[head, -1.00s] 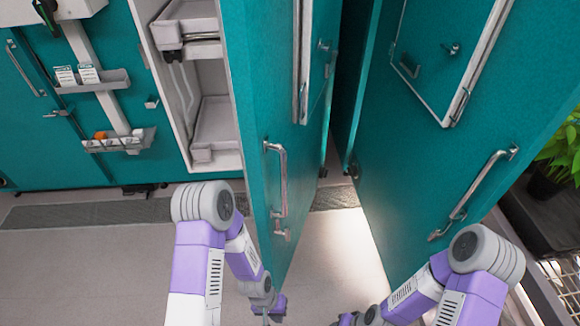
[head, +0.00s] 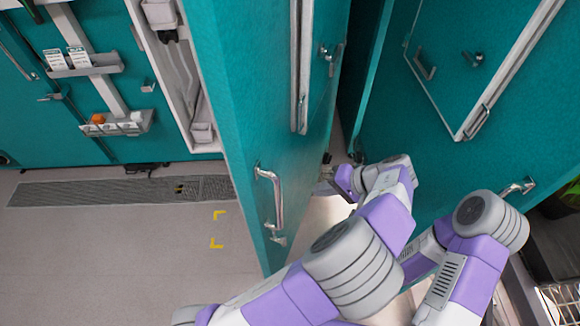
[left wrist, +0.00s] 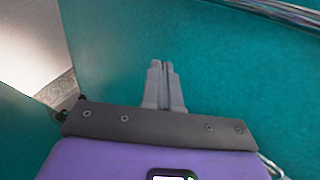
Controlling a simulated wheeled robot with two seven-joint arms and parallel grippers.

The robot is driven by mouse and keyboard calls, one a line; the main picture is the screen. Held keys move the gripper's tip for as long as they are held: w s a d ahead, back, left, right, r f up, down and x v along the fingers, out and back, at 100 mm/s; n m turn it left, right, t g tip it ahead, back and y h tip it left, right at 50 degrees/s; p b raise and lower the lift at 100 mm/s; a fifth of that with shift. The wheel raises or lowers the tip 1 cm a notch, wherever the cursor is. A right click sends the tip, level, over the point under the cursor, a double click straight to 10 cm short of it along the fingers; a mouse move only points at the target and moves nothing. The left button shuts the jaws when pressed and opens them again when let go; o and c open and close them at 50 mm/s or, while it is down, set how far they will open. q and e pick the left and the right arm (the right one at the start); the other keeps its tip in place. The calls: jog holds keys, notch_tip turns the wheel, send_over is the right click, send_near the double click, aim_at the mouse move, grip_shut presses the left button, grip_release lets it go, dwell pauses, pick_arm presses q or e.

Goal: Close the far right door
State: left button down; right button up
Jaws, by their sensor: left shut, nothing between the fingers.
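Two tall teal doors stand open with a narrow gap between them. The rightmost door (head: 430,125) has a metal handle (head: 520,187), partly cut off by my right arm, and a framed hatch. The left-hand door (head: 225,110) has a vertical metal handle (head: 272,200). My left gripper (head: 326,186) is in the gap, low down near the left-hand door's edge. In the left wrist view its fingers (left wrist: 164,84) are together and empty, in front of a teal panel (left wrist: 235,80); contact cannot be told. My right gripper is hidden behind my left arm.
A chamber interior (head: 195,110) shows left of the doors. Shelves with small items (head: 115,122) hang on a teal front further left. A floor grate (head: 120,190) and open floor (head: 100,255) lie at left. A dark planter (head: 560,240) and wire rack (head: 565,300) stand at right.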

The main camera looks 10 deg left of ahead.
pick_arm(q)
jog(key=a+f, duration=0.5)
jog(key=a, duration=0.6)
jog(key=shift+f, duration=0.35)
jog(key=shift+w, duration=0.15)
